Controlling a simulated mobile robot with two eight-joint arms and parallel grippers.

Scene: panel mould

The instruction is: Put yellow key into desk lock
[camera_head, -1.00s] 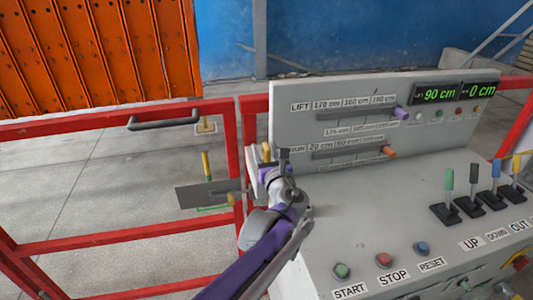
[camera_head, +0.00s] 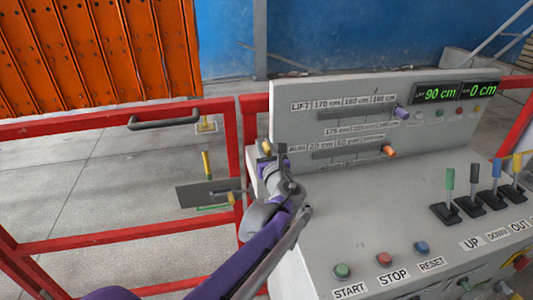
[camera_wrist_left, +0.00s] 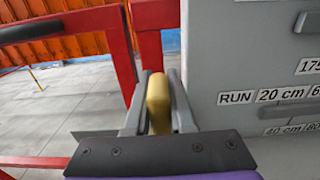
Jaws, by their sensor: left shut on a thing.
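My left gripper (camera_head: 268,151) is at the left edge of the grey control desk (camera_head: 370,220), near the desk's upright panel. In the left wrist view its two fingers (camera_wrist_left: 159,105) are closed on a yellow key (camera_wrist_left: 158,100), which stands up between them. In the head view only a small yellow bit of the key (camera_head: 266,147) shows; the gripper hides the rest. I cannot make out the desk lock in either view. My right gripper is not in view.
A red rail frame (camera_head: 228,150) stands just left of the desk, with a black handle (camera_head: 164,121) and a grey plate (camera_head: 205,193). Coloured levers (camera_head: 475,180) and buttons (camera_head: 384,259) are on the desk top. The desk top's middle is clear.

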